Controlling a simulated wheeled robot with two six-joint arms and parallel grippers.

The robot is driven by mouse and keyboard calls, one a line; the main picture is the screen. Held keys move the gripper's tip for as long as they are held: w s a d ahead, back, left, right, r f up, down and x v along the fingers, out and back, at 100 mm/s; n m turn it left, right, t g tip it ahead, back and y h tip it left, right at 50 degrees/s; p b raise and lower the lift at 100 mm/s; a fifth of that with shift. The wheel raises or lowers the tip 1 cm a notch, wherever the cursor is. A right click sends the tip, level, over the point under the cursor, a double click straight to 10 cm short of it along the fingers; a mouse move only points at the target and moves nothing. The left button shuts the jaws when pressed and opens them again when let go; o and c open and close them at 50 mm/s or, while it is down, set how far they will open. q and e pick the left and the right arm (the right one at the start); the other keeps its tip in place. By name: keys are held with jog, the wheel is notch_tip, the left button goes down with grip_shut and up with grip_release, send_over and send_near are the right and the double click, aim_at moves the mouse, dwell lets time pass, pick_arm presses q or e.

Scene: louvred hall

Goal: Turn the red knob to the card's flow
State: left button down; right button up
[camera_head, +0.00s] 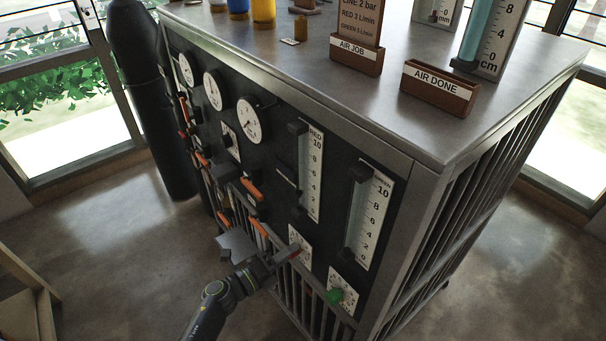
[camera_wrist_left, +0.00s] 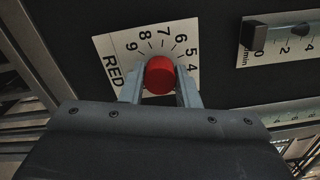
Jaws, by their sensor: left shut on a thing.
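The red knob (camera_wrist_left: 160,75) sits on a white dial plate (camera_wrist_left: 108,47) marked RED, with numbers including 4 to 9. My left gripper (camera_wrist_left: 160,88) is shut on the red knob, one finger on each side. In the head view the left gripper (camera_head: 287,256) reaches the panel's lower part, and its fingers partly hide the knob. The card (camera_head: 358,22) stands in the AIR JOB holder (camera_head: 357,55) on the cabinet top. It reads RED 3 l/min and GREEN 5 l/min. The RED flow tube (camera_head: 310,165) is above the knob; I cannot make out its float.
The green knob (camera_head: 335,296) and its flow tube (camera_head: 366,215) are to the right. Orange-handled levers (camera_head: 251,189) and round gauges (camera_head: 250,120) are to the left. The AIR DONE holder (camera_head: 440,88) stands on the cabinet top. The floor in front is clear.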

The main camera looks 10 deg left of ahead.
pick_arm(q)
jog(key=c, duration=1.4)
grip_release()
jog(key=shift+c, duration=0.2)
jog(key=shift+o, duration=1.3)
jog(key=shift+a+f, duration=0.1)
jog(key=shift+a, duration=0.05)
jog(key=shift+o, duration=0.5)
jog(key=s+a+m+b, duration=0.2)
jog(key=a+m, duration=0.1)
jog(key=shift+a+t+y+b, duration=0.2)
jog(key=shift+t+y+b, duration=0.15)
jog(key=shift+t+y, duration=0.05)
jog(key=s+a+m+b, duration=0.2)
jog(key=s+m+b, duration=0.3)
jog(key=m, duration=0.7)
jog(key=p+x, duration=0.2)
jog(key=x, duration=0.7)
jog(key=shift+s+d+g+h+p, duration=0.2)
jog(key=shift+d+g+h+p, duration=0.1)
jog(key=shift+g+h, duration=0.1)
grip_shut()
